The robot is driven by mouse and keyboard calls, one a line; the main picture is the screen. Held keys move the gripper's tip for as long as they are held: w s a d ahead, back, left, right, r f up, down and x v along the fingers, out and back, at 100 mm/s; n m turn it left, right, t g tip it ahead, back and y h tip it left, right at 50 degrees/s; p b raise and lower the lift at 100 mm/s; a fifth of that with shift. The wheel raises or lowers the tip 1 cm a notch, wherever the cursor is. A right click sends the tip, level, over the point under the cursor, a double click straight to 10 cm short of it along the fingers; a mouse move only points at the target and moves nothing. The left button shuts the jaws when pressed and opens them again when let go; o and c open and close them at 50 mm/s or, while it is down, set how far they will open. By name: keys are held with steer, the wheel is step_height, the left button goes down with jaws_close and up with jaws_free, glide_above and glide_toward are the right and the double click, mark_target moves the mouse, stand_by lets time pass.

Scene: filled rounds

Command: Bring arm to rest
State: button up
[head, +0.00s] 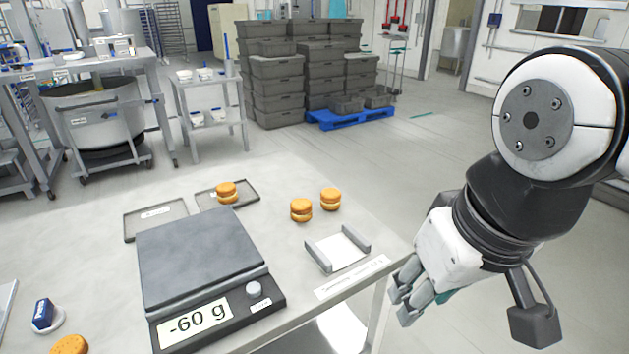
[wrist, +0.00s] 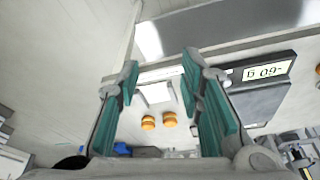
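My gripper (head: 411,290) hangs beside the right edge of the table in the head view, clear of the tabletop. In the wrist view my gripper (wrist: 158,85) has its two teal-padded fingers spread apart, with nothing between them. My arm bends down from the upper right in the head view. The table (head: 90,205) carries a scale (head: 205,255) whose display reads -60 g and whose platform is empty. The scale also shows in the wrist view (wrist: 262,100).
Two filled rounds (head: 301,210) (head: 330,198) stand near a white holder (head: 338,250). Another sits on the right-hand tray (head: 244,187); the left-hand tray (head: 157,219) is empty. A round (head: 69,345) and blue object (head: 43,313) lie front left.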

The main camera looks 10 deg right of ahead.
steer(key=shift+s, duration=0.5)
